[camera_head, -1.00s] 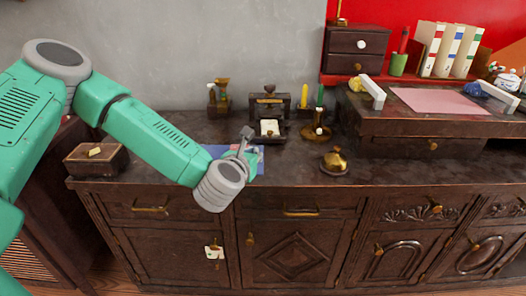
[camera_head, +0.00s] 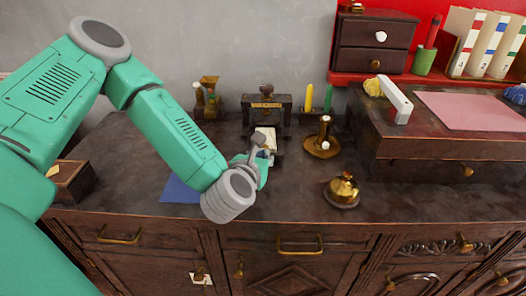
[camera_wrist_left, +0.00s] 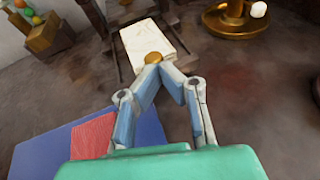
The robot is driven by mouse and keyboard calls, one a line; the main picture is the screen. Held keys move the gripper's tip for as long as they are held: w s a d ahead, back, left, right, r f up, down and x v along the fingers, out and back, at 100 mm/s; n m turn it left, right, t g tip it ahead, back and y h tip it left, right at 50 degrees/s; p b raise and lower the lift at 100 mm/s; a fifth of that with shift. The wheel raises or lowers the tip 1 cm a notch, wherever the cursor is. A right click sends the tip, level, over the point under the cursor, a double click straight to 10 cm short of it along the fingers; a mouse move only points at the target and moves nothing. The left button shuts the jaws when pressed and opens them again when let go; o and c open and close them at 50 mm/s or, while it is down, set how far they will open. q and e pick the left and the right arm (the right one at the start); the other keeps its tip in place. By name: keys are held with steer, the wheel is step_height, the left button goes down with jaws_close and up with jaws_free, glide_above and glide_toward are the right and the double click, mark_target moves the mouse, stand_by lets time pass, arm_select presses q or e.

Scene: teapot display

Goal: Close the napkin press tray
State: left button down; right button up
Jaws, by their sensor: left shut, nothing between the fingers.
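The napkin press (camera_head: 267,103) is a dark box with a knob on top, standing by the wall. Its tray juts out at the front with a stack of white napkins (camera_head: 266,136) on it; the napkins also show in the wrist view (camera_wrist_left: 150,40). A round brass knob (camera_wrist_left: 153,58) sits at the near end of the tray. My left gripper (camera_head: 258,140) is at the tray's front. In the wrist view its fingertips (camera_wrist_left: 158,70) are together and empty, right at the knob; I cannot tell whether they touch it. My arm and gripper hide part of the tray's front in the head view.
A brass stand (camera_head: 322,146) and a brass bell (camera_head: 342,190) are right of the tray. A blue sheet (camera_head: 180,190) with a red patch lies under my gripper. A small wooden box (camera_head: 72,182) is at left. A raised wooden desk (camera_head: 450,148) fills the right.

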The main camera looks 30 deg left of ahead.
mark_target(263, 130)
arm_select(q)
steer(key=shift+a, duration=0.2)
steer(key=shift+w+a, duration=0.2)
steer(key=w+a, duration=0.1)
steer(key=w, duration=0.2)
steer(key=w+a+b, duration=0.1)
steer(key=w+a, duration=0.1)
steer(key=w, duration=0.1)
steer(key=w+a+b, duration=0.1)
steer(key=w+a, duration=0.1)
steer(key=w, duration=0.1)
steer(key=shift+w+a+f, duration=0.1)
steer(key=shift+a+f, duration=0.05)
steer(key=shift+a, duration=0.1)
steer(key=shift+w+a+r, duration=0.1)
steer(key=shift+w+r, duration=0.05)
steer(key=shift+r, duration=0.05)
